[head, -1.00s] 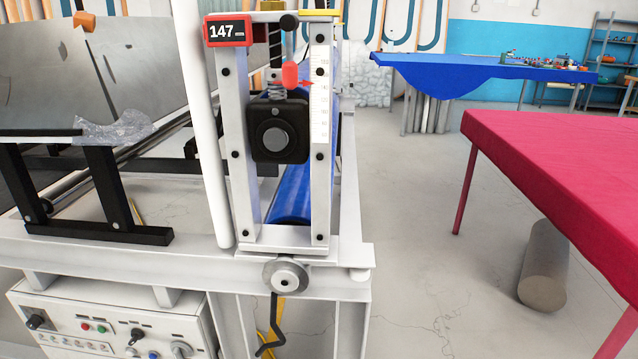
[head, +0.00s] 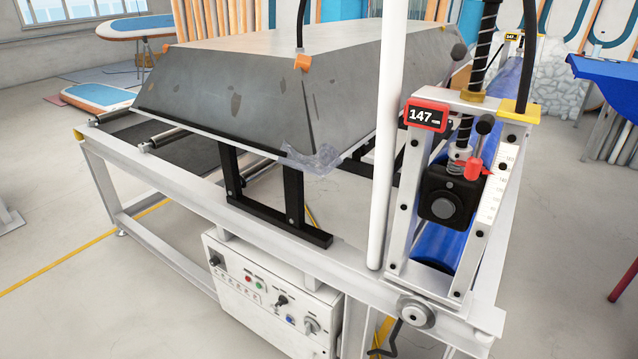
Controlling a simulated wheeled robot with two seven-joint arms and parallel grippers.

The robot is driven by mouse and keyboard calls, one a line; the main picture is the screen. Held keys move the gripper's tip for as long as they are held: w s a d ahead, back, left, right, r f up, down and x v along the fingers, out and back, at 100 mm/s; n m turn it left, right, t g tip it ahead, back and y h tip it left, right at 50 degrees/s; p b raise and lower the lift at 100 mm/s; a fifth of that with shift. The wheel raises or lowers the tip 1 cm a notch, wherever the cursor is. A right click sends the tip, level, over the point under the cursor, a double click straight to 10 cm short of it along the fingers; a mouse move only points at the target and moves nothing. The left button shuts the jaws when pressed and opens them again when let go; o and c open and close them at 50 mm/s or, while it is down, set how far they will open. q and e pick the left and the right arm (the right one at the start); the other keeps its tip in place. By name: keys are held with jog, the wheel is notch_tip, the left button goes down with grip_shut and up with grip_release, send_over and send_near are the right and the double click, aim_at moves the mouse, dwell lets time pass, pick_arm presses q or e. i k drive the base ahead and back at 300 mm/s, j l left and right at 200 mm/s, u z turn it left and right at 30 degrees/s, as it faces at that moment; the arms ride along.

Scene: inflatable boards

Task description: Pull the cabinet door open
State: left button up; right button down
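No cabinet with a door that I can make out is in the head view. The nearest box-like thing is a white control box (head: 265,300) with knobs and buttons, hung under the frame of a large white machine (head: 165,245). I cannot tell whether this box has a door. Neither of my grippers is in view.
The machine fills the middle, with a grey block (head: 240,95) on it and a red-framed 147 mm display (head: 426,115) on its post. A blue-and-white board (head: 100,97) lies at the back left. Bare floor (head: 90,310) shows at the front left.

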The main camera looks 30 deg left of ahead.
aim_at(294, 343)
jog(key=u, duration=1.35)
